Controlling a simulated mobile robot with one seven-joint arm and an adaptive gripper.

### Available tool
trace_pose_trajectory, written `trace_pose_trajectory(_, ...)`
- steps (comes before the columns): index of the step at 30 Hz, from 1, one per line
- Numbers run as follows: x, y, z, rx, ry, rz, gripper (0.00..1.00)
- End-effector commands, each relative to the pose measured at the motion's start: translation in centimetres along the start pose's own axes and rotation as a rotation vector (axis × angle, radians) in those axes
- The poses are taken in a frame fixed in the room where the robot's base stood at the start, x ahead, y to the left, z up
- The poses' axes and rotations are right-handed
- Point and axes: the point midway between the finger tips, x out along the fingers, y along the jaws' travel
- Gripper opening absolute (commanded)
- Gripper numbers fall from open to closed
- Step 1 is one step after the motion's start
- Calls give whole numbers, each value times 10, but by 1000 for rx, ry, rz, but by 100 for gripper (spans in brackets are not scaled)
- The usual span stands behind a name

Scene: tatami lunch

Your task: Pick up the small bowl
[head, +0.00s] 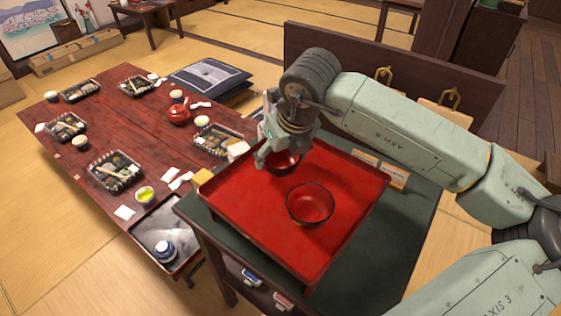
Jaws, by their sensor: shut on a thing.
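A small dark bowl with a red inside (284,165) is at the far part of the red tray (345,172). My gripper (270,158) comes down over its left side and is shut on it. The fingers and wrist cover part of the bowl, and I cannot tell whether its base touches the tray. A larger bowl, black outside and red inside (311,206), stands upright on the tray nearer the front, apart from my gripper.
The tray lies on a dark green-topped stand (408,218). A low red-brown table (100,122) at left holds several lunch boxes, cups and a red teapot (179,115). Small boxes (394,177) lie beside the tray's right edge. A dark wooden panel (400,75) stands behind.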

Motion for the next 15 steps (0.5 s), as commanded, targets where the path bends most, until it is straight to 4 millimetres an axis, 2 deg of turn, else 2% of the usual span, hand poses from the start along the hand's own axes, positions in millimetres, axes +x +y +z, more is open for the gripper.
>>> trace_pose_trajectory(10,-4,0,2,0,-1,-2,41)
trace_pose_trajectory(15,-28,0,12,-1,-3,-3,41)
